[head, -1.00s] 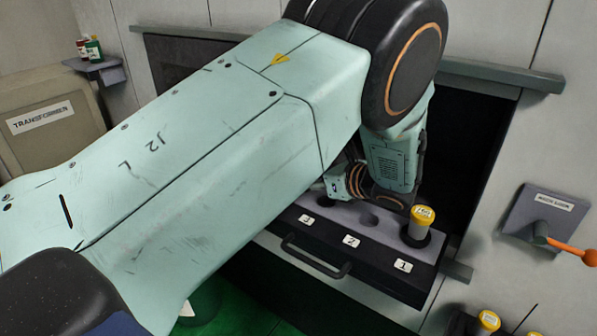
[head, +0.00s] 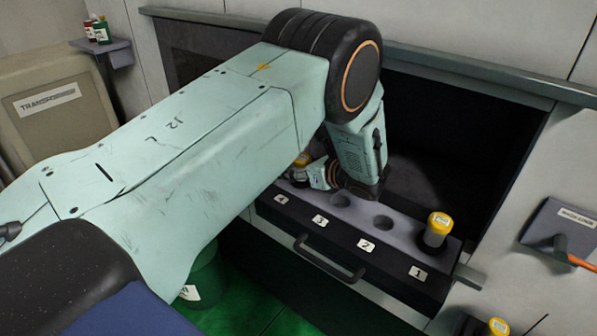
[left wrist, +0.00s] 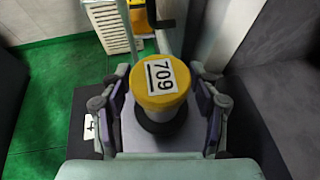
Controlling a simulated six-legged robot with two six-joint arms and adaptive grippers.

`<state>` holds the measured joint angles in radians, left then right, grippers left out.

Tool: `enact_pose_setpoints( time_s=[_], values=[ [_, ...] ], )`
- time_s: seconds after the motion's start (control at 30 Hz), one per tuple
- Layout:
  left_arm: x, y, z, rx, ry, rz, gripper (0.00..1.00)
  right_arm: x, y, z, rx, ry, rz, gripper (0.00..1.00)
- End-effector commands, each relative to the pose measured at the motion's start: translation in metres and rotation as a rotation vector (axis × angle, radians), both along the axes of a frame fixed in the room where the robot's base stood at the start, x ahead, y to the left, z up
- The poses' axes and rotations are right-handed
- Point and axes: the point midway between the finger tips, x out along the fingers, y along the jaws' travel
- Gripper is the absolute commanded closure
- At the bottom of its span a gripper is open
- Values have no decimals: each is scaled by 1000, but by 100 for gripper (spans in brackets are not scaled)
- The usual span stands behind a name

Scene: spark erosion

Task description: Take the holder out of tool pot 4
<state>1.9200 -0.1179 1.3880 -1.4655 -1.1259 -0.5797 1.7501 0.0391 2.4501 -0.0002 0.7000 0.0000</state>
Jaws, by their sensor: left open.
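The tool drawer (head: 345,240) has a grey top with pots labelled 4, 3, 2 and 1 from left to right. In the left wrist view, a holder with a yellow cap (left wrist: 160,80) marked 709 stands upright beside the 4 label (left wrist: 89,127). Its yellow top also shows partly behind my left gripper in the head view (head: 302,159). My left gripper (left wrist: 160,110) is open, with one finger on each side of this holder. Whether the fingers touch it I cannot tell. My right gripper is not in view.
Another yellow-capped holder (head: 439,228) stands in pot 1. Pots 2 (head: 383,222) and 3 (head: 341,200) are empty. A dark handle (head: 328,262) sticks out of the drawer front. A wall panel with an orange lever (head: 575,260) is at the right.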

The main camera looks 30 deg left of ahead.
Motion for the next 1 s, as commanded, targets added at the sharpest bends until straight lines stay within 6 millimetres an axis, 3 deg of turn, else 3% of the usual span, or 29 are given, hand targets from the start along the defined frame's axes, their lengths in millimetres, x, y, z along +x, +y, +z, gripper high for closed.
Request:
enact_pose_setpoints(
  time_s=[0.17,0.87,1.0],
  values=[
    [1,-1,-1,1,0,-2,39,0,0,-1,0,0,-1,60],
    [1,-1,-2,0,2,-1,98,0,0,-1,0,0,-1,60],
    [2,-1,-1,0,1,-1,100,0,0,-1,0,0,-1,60]
  ],
)
